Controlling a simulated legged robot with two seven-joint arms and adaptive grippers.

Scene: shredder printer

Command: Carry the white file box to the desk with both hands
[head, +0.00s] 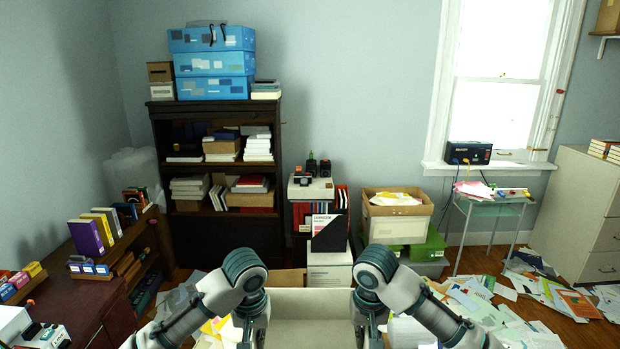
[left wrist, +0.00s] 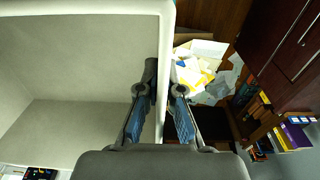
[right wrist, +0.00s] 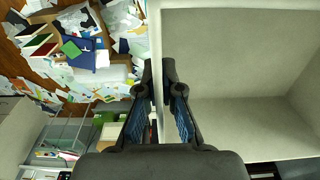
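The white file box (head: 308,305) is open-topped and directly in front of me, between my two forearms. Its pale interior looks empty where it shows in both wrist views. My left gripper (left wrist: 162,68) straddles one side wall, one finger inside and one outside, both against the wall. My right gripper (right wrist: 158,68) clamps the opposite side wall (right wrist: 155,35) in the same way. In the head view both sets of fingertips are hidden. A dark reddish wooden desk-like surface (head: 95,306) stands at the lower left; I cannot tell whether it is the desk meant.
A low bookcase (head: 150,240) stands at the left, and a dark bookshelf (head: 222,238) against the back wall. Other boxes (head: 328,272) stand on the floor ahead. Loose papers (head: 500,312) cover the floor at right. A glass side table (head: 490,208) stands under the window.

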